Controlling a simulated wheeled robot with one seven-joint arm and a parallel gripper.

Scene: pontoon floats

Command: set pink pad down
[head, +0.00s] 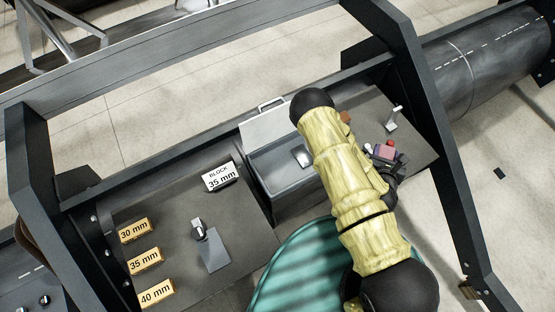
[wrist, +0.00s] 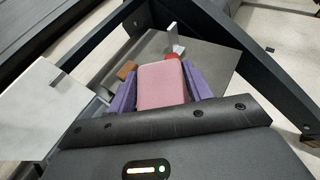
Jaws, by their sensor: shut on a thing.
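My gripper (wrist: 161,88) is shut on the pink pad (wrist: 162,82), with a purple finger along each side of it. The pad is a flat, rounded pink block in the wrist view. In the head view the pad (head: 384,152) shows small at the end of my yellow-sleeved arm, over the right part of the dark worktop (head: 412,150). I cannot tell whether the pad touches the worktop. A small red thing (wrist: 173,56) shows just past the pad's far end. My arm hides part of the worktop.
A brown block (wrist: 126,69) and an upright grey bracket (head: 393,119) stand near the pad. A grey bin (head: 283,181) with its lid open is left of my arm.

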